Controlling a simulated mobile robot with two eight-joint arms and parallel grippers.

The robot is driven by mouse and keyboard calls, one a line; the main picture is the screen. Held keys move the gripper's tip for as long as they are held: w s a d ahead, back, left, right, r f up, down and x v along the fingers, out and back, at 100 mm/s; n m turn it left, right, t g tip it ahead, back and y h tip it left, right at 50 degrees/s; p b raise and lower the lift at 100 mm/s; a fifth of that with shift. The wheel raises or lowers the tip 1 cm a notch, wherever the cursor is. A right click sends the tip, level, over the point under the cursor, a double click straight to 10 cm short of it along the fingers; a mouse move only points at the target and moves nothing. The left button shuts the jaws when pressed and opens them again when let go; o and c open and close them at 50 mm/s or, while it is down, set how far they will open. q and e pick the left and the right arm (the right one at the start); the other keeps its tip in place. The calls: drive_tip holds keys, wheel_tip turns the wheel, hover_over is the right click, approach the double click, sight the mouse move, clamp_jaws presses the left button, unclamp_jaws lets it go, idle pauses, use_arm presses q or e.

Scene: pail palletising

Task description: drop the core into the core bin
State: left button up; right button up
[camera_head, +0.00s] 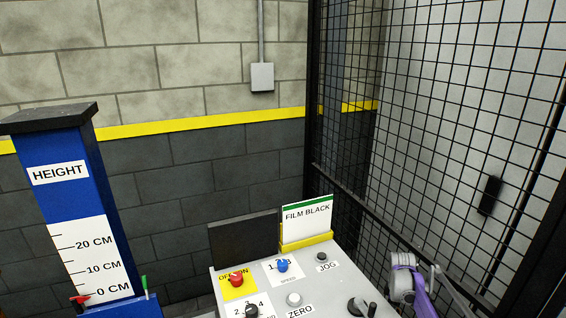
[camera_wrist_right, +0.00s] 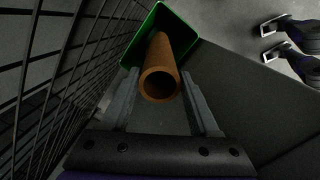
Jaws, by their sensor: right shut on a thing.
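The core, a brown hollow tube (camera_wrist_right: 162,57), shows in the right wrist view with its open near end facing the camera. My right gripper (camera_wrist_right: 161,76) has its two grey fingers on either side of the core and is shut on it. A green-rimmed bin (camera_wrist_right: 142,35), which looks like the core bin, lies beyond the fingers. The far end of the core overlaps the bin's opening; I cannot tell how far above or inside it is. The bin's floor is hidden. Neither the core nor the bin shows in the head view. My left gripper is not seen.
A black mesh fence (camera_head: 455,120) stands at the right, and close on the left in the wrist view. A control panel (camera_head: 265,290) with knobs and a FILM BLACK card (camera_head: 307,217) is at the front. A blue height gauge (camera_head: 75,200) stands at the left.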

drive_tip(key=shift+s+f+b, duration=0.1)
drive_tip(key=shift+f+b, duration=0.25)
drive_tip(key=shift+f, duration=1.3)
drive_tip(key=o, duration=1.5)
drive_tip(key=shift+r, duration=0.1)
wheel_tip(320, 180, up, 11)
drive_tip(key=a, duration=0.1)
drive_tip(key=shift+f, duration=0.2)
